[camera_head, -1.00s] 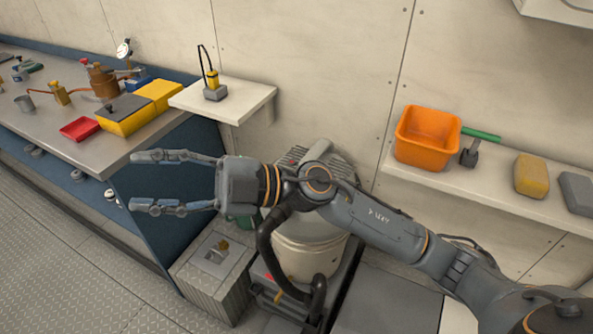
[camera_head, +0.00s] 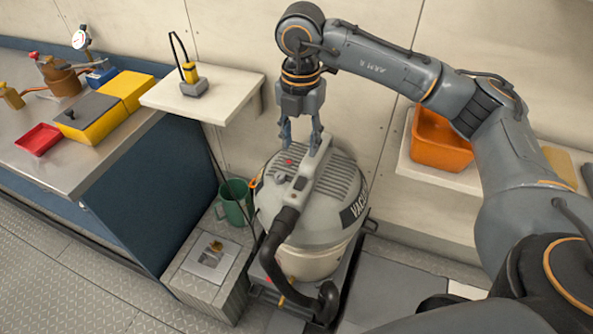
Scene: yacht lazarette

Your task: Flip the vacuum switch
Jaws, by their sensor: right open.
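The vacuum (camera_head: 325,225) is a pale grey drum with a ribbed lid, a dark hose and the partly visible lettering "VACU". On its lid are a small dark block (camera_head: 300,183) that looks like the switch, a round knob (camera_head: 280,177) and a red spot (camera_head: 289,162). My right gripper (camera_head: 301,145) points down, open and empty, over the back of the lid behind the dark block. I cannot tell whether a fingertip touches the lid or handle. My left gripper is out of view.
A steel-topped bench (camera_head: 95,165) with yellow boxes and a red tray stands left. A small white shelf (camera_head: 215,100) holds a yellow-and-grey device. A green bucket (camera_head: 235,205) stands beside the vacuum. An orange bin (camera_head: 440,145) sits on the right shelf, behind my arm.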

